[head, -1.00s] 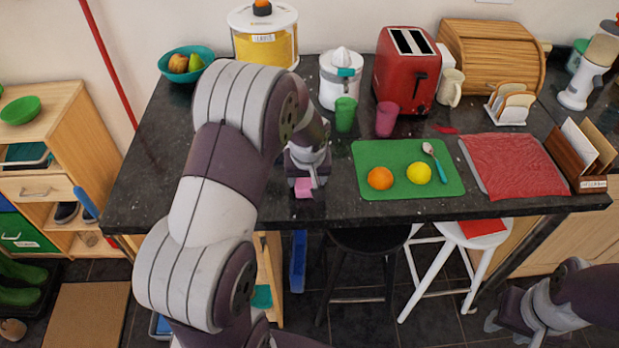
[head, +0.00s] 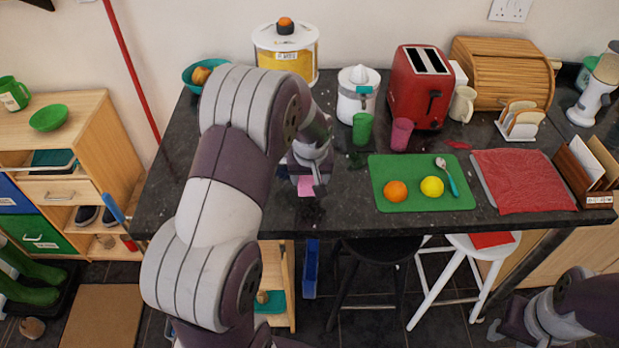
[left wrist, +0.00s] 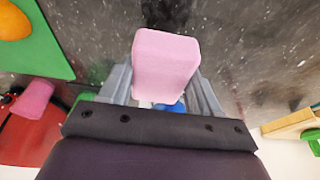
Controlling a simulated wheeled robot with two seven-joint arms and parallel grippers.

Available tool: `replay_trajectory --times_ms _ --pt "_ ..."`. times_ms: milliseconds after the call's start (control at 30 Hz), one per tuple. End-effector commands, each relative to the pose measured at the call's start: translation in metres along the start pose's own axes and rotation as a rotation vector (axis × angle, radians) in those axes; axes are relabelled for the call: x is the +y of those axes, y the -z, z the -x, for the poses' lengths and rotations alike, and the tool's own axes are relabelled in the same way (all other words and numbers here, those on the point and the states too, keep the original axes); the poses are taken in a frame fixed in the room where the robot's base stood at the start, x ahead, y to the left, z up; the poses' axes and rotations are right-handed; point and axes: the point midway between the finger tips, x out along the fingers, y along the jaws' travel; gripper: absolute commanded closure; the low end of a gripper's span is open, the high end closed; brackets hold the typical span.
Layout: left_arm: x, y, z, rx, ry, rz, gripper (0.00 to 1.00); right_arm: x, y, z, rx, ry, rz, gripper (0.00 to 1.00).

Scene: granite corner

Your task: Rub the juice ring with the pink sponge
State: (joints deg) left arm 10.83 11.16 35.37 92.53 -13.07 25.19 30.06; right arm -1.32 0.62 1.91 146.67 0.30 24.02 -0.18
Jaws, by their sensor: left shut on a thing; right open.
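My left gripper (head: 306,188) is shut on the pink sponge (head: 305,186), over the dark granite counter left of the green cutting board. In the left wrist view, the sponge (left wrist: 166,64) sits between the two grey fingers, its block end sticking out past them. I cannot tell whether it touches the counter. I cannot make out the juice ring for certain; a faint darker patch shows on the counter just below the sponge in the head view. My right gripper (head: 507,322) is open and empty at the lower right, below the counter's front edge.
The green cutting board (head: 400,168) holds an orange, a lemon and a spoon. A green cup (head: 362,129), a pink cup (head: 401,134), a white juicer (head: 357,95) and a red toaster (head: 420,88) stand behind. The counter's left part is mostly clear.

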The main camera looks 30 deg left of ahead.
Motion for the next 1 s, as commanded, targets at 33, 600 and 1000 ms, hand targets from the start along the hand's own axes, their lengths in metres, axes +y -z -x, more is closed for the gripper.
replay_trajectory --times_ms 33,600,1000 --pt "0.0 0.004 0.008 0.001 0.0 0.0 0.66 0.0 0.001 0.008 0.0 0.0 0.0 0.57" --pt "0.001 0.013 0.025 0.0 -0.001 -0.003 0.66 0.0 0.003 0.023 0.0 0.0 0.0 0.57" --pt "0.001 0.013 0.026 0.0 -0.001 -0.003 0.66 0.0 0.003 0.023 0.0 0.0 0.0 0.57"
